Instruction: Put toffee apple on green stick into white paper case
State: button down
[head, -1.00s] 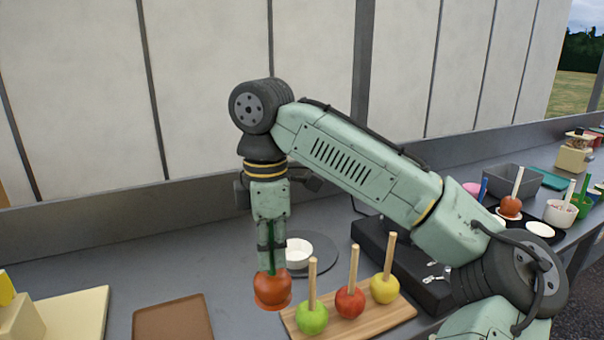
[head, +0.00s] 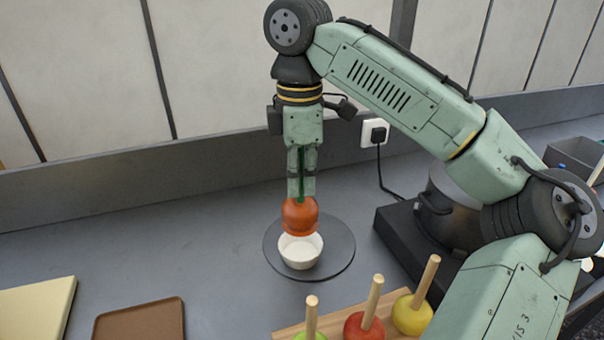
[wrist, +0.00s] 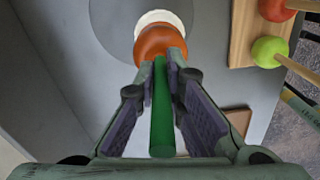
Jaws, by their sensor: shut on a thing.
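My gripper (head: 301,178) is shut on the green stick (wrist: 162,110) of the toffee apple (head: 300,216). The apple is orange-brown and hangs upright below the fingers. The white paper case (head: 300,251) stands on a round dark grey disc (head: 340,250). In the head view the apple is just above the case and covers part of its far rim. In the wrist view the apple (wrist: 160,43) hides most of the case (wrist: 160,17), whose rim shows beyond it. I cannot tell how large the gap between them is.
A wooden board (head: 290,331) with green, red and yellow apples on pale sticks is at the front right. A brown tray (head: 140,320) and a cream board (head: 35,308) lie at the front left.

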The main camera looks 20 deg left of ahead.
aim_at(300, 201)
jog(key=shift+f+b, duration=2.4)
jog(key=shift+b, duration=0.5)
jog(key=shift+f, duration=1.55)
jog(key=shift+f+p, duration=0.25)
jog(key=shift+p, duration=0.3)
jog(key=c, duration=1.6)
grip_release()
